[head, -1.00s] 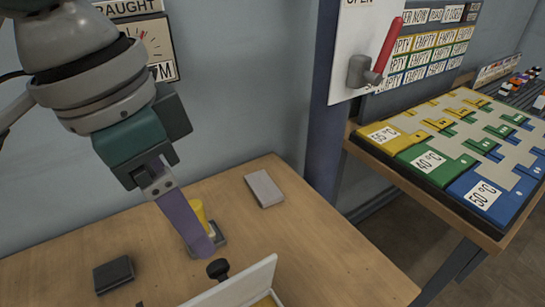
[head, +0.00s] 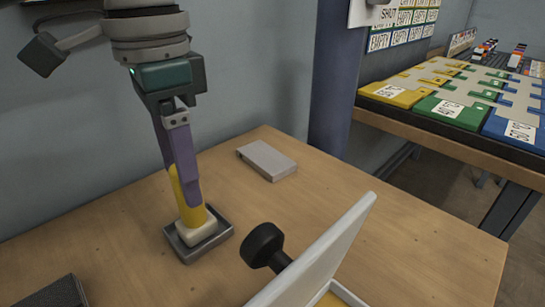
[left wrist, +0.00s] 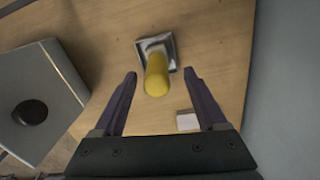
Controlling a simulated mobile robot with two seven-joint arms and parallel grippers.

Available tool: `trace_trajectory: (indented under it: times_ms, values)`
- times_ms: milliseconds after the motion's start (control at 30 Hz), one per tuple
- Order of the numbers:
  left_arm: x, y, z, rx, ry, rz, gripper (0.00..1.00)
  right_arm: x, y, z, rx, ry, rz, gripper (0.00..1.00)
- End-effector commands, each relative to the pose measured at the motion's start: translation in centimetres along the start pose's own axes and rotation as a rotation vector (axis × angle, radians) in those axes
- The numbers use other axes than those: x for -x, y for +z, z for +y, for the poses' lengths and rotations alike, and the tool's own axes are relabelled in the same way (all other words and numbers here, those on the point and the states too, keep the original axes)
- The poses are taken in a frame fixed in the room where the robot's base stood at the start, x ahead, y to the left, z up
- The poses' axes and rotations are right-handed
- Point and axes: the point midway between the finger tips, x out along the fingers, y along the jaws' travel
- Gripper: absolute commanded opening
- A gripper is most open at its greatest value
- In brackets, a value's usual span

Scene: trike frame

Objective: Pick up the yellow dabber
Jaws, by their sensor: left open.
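The yellow dabber (head: 187,204) stands upright with its white foot in a small grey metal tray (head: 183,255) on the wooden table. In the left wrist view the dabber (left wrist: 156,76) shows end-on, ahead of and between the fingertips. My left gripper (head: 194,203) points down at the dabber, and one purple finger overlaps it in the head view. In the left wrist view the left gripper (left wrist: 160,75) is open, with visible gaps between each finger and the dabber. My right gripper is not in view.
A light grey block (head: 266,160) lies behind and right of the dabber. An open white-lidded box (head: 322,254) with a black knob (head: 262,246) stands at the front right. A dark block (head: 52,292) lies front left. A side table (head: 450,139) holds coloured panels.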

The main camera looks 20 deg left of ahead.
Motion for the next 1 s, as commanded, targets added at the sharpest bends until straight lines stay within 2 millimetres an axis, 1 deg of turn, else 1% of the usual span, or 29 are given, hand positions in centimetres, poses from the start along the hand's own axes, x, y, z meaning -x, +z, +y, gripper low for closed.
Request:
trace_trajectory:
  times_ms: [100, 233, 333, 567, 667, 1000]
  values:
    - [-2.2, -0.1, 0.4, -0.001, 0.0, -0.003, 0.74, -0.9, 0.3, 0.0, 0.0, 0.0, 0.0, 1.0]
    - [-4.1, -0.2, 0.6, 0.0, 0.001, -0.003, 0.74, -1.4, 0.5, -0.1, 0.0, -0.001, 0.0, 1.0]
    - [-4.7, -0.2, 0.5, -0.001, -0.001, 0.0, 0.74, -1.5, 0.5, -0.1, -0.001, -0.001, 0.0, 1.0]
    - [-4.8, -0.2, 0.5, -0.001, -0.001, 0.0, 0.74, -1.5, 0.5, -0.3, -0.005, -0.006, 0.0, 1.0]
    - [-4.8, -0.2, 0.5, -0.001, -0.001, 0.0, 0.64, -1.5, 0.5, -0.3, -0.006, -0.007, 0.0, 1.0]
    - [-4.8, -0.2, 0.5, -0.001, -0.001, 0.0, 0.26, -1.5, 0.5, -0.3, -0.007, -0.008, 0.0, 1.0]
